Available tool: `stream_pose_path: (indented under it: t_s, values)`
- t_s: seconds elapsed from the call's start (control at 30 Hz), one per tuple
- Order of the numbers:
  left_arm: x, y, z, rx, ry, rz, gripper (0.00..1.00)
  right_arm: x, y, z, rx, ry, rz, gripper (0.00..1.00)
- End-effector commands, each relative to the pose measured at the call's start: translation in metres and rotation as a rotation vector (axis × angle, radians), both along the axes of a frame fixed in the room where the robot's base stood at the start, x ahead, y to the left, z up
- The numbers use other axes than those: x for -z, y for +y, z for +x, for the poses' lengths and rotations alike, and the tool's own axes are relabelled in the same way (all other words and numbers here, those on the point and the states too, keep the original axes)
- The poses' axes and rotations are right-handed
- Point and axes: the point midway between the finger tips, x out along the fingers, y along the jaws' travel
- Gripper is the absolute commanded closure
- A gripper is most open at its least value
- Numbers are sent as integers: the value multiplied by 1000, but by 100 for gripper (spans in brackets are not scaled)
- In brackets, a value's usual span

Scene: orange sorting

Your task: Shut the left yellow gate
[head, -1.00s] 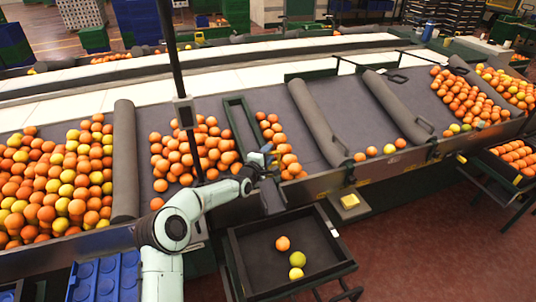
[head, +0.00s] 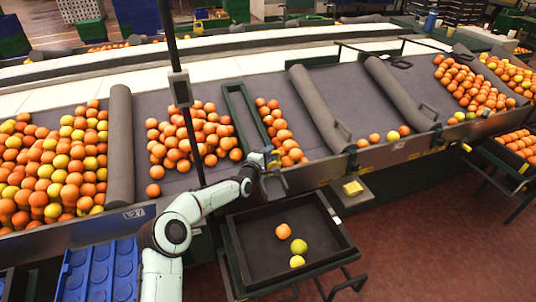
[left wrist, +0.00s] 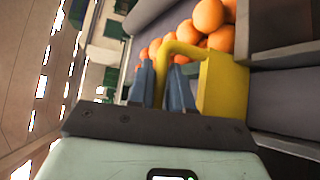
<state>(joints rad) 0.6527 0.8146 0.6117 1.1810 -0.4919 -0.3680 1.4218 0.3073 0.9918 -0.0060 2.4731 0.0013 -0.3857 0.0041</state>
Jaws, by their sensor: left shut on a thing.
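The left yellow gate's handle (left wrist: 178,50) shows in the left wrist view as a bent yellow bar joined to a yellow block. My left gripper (left wrist: 163,85) has its two blue-grey fingers on either side of the bar and is shut on it. In the head view my left gripper (head: 268,160) is at the front edge of the sloped table, at the lower end of a lane of oranges (head: 280,130). The gate is mostly hidden there by the gripper. My right gripper is not in view.
A dark tray (head: 240,262) below the table edge holds one orange and two yellow-green fruits. A thin dark post (head: 186,110) stands left of my gripper. Grey padded dividers (head: 318,108) separate the lanes.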

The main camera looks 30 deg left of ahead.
Motion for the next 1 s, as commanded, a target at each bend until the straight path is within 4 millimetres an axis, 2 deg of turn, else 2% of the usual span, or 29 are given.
stream_pose_path:
  t_s: [0.03, 0.13, 0.17, 0.2, 0.53, 0.67, 0.77, 1.0]
  values:
    - [9, -2, -1, 4, 18, -5, 100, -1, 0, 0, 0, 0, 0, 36]
    - [9, -2, -1, 5, 20, -6, 100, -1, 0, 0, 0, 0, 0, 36]
    - [10, -2, -1, 5, 21, -6, 71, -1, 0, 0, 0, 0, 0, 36]
    - [10, -2, -1, 5, 21, -6, 62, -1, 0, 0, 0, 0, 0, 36]
    - [5, -1, -1, 3, 12, -3, 62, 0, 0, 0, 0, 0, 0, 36]
    - [3, 0, -7, 1, 9, -2, 62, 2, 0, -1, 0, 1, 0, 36]
    - [2, -1, -17, 2, 10, -1, 62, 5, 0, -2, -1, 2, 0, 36]
    - [-1, -3, -58, 1, 14, 0, 62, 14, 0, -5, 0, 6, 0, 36]
